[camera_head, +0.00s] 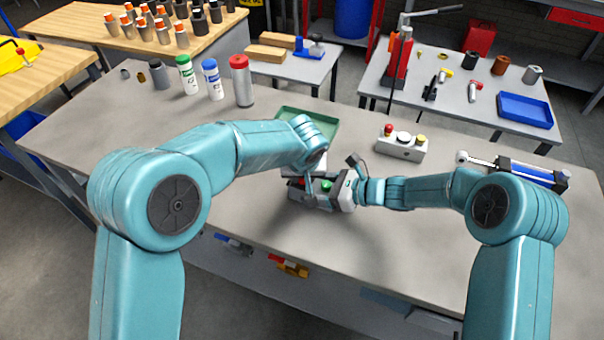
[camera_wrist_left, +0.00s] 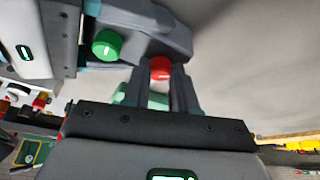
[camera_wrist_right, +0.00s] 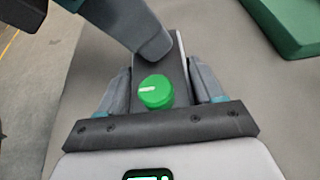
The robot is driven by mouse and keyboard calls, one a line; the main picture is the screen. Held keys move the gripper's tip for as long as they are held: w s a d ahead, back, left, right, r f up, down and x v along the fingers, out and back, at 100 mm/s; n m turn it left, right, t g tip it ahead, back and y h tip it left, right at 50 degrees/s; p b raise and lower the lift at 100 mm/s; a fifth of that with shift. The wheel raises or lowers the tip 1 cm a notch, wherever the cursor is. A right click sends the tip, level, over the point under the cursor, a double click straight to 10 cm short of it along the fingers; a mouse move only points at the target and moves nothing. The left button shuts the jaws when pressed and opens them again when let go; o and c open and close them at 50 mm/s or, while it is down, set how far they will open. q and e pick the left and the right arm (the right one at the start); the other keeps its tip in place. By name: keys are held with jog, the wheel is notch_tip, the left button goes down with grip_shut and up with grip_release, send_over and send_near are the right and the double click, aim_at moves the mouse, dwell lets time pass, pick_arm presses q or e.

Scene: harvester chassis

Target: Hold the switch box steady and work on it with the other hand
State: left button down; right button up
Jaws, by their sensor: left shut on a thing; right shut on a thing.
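The switch box (camera_head: 322,202) is a dark box with a green knob and a red knob, near the middle of the bench. My right gripper (camera_head: 340,189) is shut on the box from the right, its fingers on either side near the green knob (camera_wrist_right: 156,91). My left gripper (camera_head: 304,188) comes down from above and is shut at the red knob (camera_wrist_left: 160,68), which shows between its fingertips. The green knob also shows in the left wrist view (camera_wrist_left: 106,44). My grippers hide parts of the box, and I cannot tell whether it touches the bench.
A green tray (camera_head: 322,121) lies just behind the box. Several bottles (camera_head: 212,80) stand at the back left. The bench front is clear.

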pick_arm(q)
jog(key=n, duration=0.2)
jog(key=n+y, duration=0.2)
jog(key=n, duration=0.1)
jog(key=shift+w+d+n, duration=0.1)
jog(key=shift+d+n, duration=0.2)
jog(key=shift+w+d+n+g+y, duration=0.1)
jog(key=shift+n+g+y, duration=0.3)
jog(key=shift+n, duration=0.6)
jog(key=shift+w+n+g+y, duration=0.1)
jog(key=shift+n+g+y, duration=0.25)
jog(key=shift+n, duration=0.65)
jog(key=c, duration=0.9)
grip_release()
jog(key=shift+s, duration=0.1)
jog(key=v, duration=1.2)
